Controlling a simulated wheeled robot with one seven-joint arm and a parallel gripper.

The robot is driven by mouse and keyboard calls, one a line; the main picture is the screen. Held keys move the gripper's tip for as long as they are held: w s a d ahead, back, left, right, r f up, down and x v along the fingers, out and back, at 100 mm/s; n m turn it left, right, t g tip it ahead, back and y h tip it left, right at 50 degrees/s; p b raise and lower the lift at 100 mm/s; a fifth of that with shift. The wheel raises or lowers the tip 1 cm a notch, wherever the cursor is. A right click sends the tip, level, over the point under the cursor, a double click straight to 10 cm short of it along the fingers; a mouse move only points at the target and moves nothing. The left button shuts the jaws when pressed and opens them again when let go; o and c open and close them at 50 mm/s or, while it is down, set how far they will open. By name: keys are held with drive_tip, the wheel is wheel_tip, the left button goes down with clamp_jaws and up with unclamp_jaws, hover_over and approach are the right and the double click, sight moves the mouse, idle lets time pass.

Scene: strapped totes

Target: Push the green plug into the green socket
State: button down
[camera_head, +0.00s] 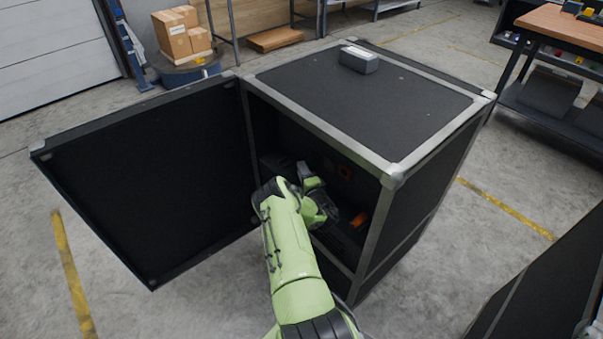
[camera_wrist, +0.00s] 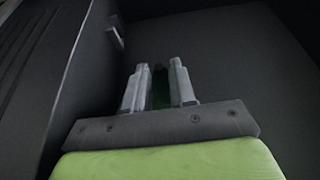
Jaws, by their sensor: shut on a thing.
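My gripper (camera_wrist: 159,82) shows in the wrist view with its two grey fingers shut on a dark green piece, the green plug (camera_wrist: 159,90). Most of the plug is hidden between the fingers, and its far end is hard to make out in the shade. In the head view my arm reaches through the open door side of a black case (camera_head: 375,110), and its own wrist hides the fingers and the plug. I cannot make out the green socket in either view. The wrist view shows only dark inner walls beyond the fingertips.
The case door (camera_head: 150,185) stands open to the left. A red-orange part (camera_head: 344,172) and an orange part (camera_head: 358,219) show inside the case. A grey box (camera_head: 358,60) lies on top. Another black case (camera_head: 545,285) stands at the lower right.

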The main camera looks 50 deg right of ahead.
drive_tip(key=shift+d, duration=0.1)
drive_tip(key=c, duration=0.8)
unclamp_jaws()
drive_tip(key=shift+c, duration=0.2)
drive_tip(key=shift+s, duration=0.1)
drive_tip(key=p+v, duration=1.1)
drive_tip(key=v, duration=0.4)
drive_tip(key=shift+s+a, duration=0.25)
